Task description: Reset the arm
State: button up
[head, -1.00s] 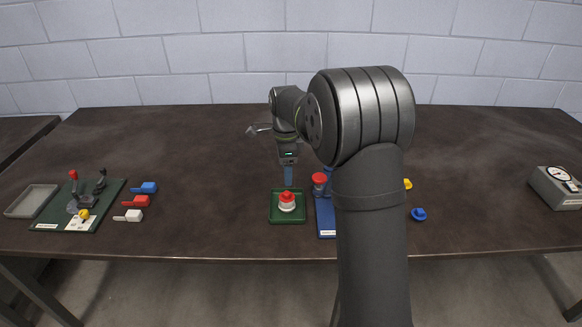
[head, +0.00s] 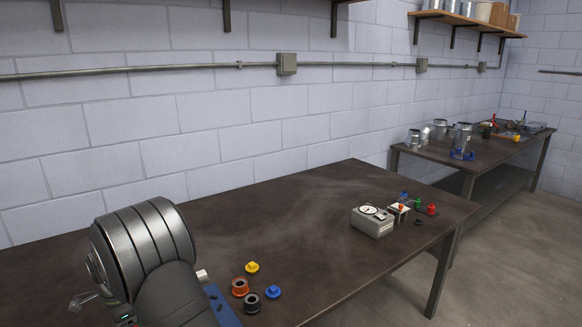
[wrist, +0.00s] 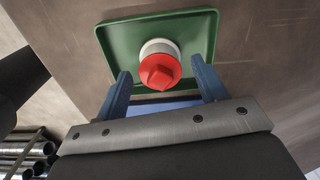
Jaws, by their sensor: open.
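In the wrist view, my gripper (wrist: 161,70) is open, with its two blue fingers spread apart. Between and beyond the fingertips is a red-topped piece with a white round base (wrist: 159,66). The piece stands on a green square tray (wrist: 200,30). I see no finger closed on it, and cannot tell the exact height of the fingertips over the tray. In the head view, only my upper arm shows at the lower left; the gripper and the green tray are out of view.
On the bench (head: 330,220) are a blue base (head: 222,305), orange (head: 240,286) and black (head: 252,303) rings, yellow (head: 252,268) and blue (head: 273,292) pieces, and a grey dial box (head: 372,221). A second bench (head: 430,150) holds metal duct parts. A shelf (head: 465,18) hangs above.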

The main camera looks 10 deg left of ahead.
jog(key=shift+r, duration=0.6)
